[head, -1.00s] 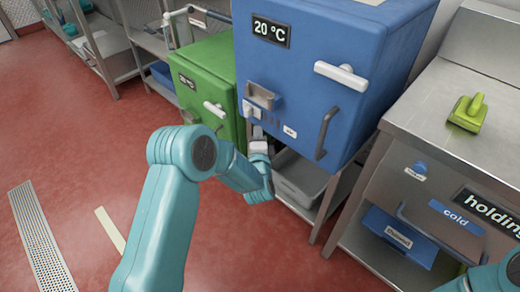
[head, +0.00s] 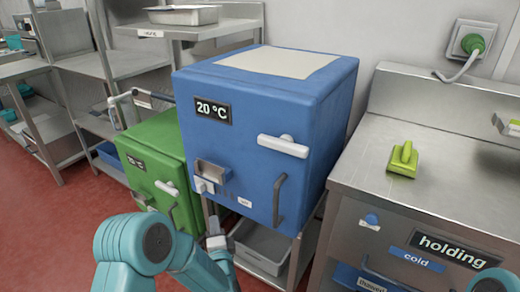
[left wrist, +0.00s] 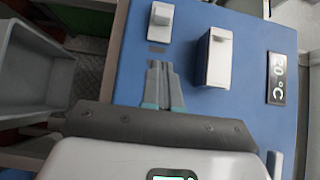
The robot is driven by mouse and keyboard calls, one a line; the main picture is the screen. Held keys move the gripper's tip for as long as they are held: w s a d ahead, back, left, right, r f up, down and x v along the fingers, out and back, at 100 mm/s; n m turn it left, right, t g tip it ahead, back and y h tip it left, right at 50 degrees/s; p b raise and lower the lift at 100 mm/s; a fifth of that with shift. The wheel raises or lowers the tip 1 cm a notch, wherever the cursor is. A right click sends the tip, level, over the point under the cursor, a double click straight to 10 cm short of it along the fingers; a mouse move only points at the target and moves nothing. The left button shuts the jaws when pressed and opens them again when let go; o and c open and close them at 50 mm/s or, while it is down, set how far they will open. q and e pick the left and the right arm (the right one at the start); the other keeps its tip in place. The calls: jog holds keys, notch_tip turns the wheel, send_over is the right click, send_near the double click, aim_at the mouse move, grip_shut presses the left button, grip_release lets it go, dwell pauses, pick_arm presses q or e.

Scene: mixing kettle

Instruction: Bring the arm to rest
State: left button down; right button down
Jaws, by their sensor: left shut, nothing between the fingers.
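My left arm comes in at the bottom left of the head view, bent at a teal joint. Its left gripper (head: 215,243) is low in front of the blue cabinet (head: 262,130), below the small grey holder (head: 213,172) on its front. In the left wrist view the two fingers (left wrist: 160,68) are together, with nothing between them. I cannot tell whether the fingertips touch the cabinet. My right gripper does not show.
A green cabinet (head: 155,165) stands left of the blue one. A grey bin (head: 262,243) sits beneath the blue cabinet. A steel counter (head: 450,165) with a green-handled tool (head: 403,160) is at the right. Red floor (head: 50,235) lies open at the left.

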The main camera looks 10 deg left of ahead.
pick_arm(q)
jog(key=s+f+g+h, duration=0.3)
jog(key=s+f, duration=0.2)
jog(key=f, duration=0.4)
jog(key=s+d+f+n+g+h, duration=0.4)
jog(key=s+d+f, duration=0.15)
jog(key=s, duration=0.25)
jog(key=s+d+f+n+g+h, duration=0.35)
jog(key=s+f+g, duration=0.2)
jog(key=s, duration=0.35)
jog(key=s+d+f+n+g+h, duration=0.1)
jog(key=s+d+n+g, duration=0.25)
jog(key=s+n, duration=0.45)
notch_tip(320, 180, up, 18)
jog(key=p, duration=1.8)
jog(key=shift+s+a+r+p, duration=0.2)
jog(key=shift+s+p, duration=0.1)
jog(key=shift+p, duration=0.05)
jog(key=shift+m, duration=0.25)
